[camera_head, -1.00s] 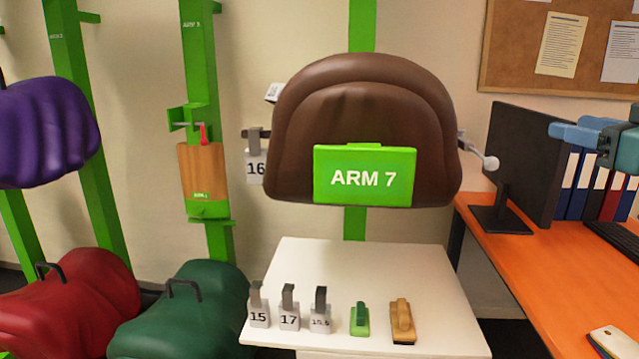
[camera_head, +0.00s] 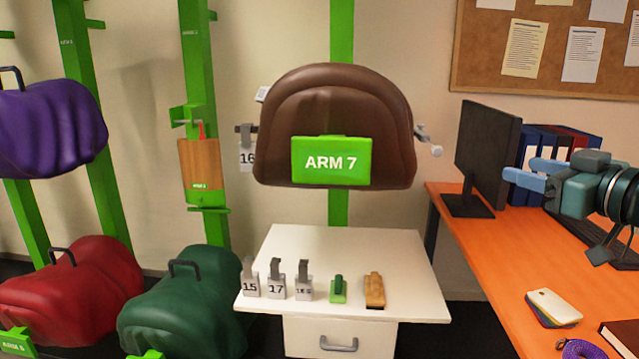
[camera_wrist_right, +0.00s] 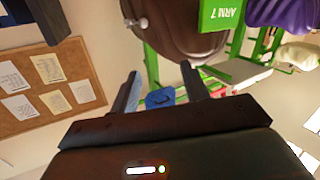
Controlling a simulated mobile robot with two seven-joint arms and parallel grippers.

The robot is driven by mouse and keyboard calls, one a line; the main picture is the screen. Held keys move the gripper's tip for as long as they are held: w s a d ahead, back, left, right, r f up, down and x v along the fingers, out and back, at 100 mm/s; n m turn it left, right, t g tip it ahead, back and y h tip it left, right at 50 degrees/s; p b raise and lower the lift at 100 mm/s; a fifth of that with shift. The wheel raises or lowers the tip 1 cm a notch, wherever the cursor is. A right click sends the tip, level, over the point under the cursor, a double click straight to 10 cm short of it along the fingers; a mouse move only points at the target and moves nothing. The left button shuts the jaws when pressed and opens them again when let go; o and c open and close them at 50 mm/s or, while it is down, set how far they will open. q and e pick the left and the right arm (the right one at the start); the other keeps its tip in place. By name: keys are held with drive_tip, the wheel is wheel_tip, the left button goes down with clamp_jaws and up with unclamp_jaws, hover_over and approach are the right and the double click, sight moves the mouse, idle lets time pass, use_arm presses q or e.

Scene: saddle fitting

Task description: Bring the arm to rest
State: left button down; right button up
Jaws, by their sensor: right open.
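My right gripper (camera_head: 537,176) is at the right of the head view, above the orange desk, with its blue fingers pointing left. In the right wrist view my right gripper (camera_wrist_right: 160,82) has its two fingers wide apart with nothing held between them. A brown saddle (camera_head: 335,115) with a green ARM 7 sign (camera_head: 331,160) hangs on a green post left of the gripper, well apart from it. The saddle (camera_wrist_right: 180,25) also shows beyond the fingers in the wrist view. My left gripper is in neither view.
A white cabinet (camera_head: 390,270) holds number tags 15 (camera_head: 250,285) and 17 (camera_head: 276,287), another tag, a green block (camera_head: 338,290) and a wooden brush (camera_head: 374,290). A monitor (camera_head: 485,150) stands on the orange desk (camera_head: 480,260). Purple (camera_head: 50,130), red (camera_head: 75,290) and green (camera_head: 190,300) saddles are at left.

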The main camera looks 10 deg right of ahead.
drive_tip(key=a+f+g+y+p, duration=0.1)
drive_tip(key=a+f+p, duration=0.1)
drive_tip(key=a+f, duration=0.35)
drive_tip(key=a+f+n+g+p, duration=0.1)
drive_tip(key=a+f+p, duration=0.15)
drive_tip(key=f, duration=0.65)
drive_tip(key=a+f+g+y+p, duration=0.1)
drive_tip(key=a+f+p, duration=0.1)
drive_tip(key=a+f, duration=0.35)
use_arm(q)
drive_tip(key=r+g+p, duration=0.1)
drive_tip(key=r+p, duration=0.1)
drive_tip(key=p, duration=0.1)
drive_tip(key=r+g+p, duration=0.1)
drive_tip(key=p, duration=0.2)
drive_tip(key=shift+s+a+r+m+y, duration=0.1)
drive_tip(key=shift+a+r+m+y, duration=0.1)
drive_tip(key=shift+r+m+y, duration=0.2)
use_arm(e)
drive_tip(key=s+a+f+m+g+h, duration=0.1)
drive_tip(key=s+a+f, duration=0.4)
drive_tip(key=s+f, duration=0.3)
drive_tip(key=s+a+f+m+g+h, duration=0.1)
drive_tip(key=s+a+f+g, duration=0.1)
drive_tip(key=s+a+f, duration=0.4)
drive_tip(key=s+f, duration=0.2)
drive_tip(key=s, duration=0.3)
drive_tip(key=shift+s+a+h, duration=0.15)
drive_tip(key=shift+a+h, duration=0.05)
drive_tip(key=shift+h, duration=0.1)
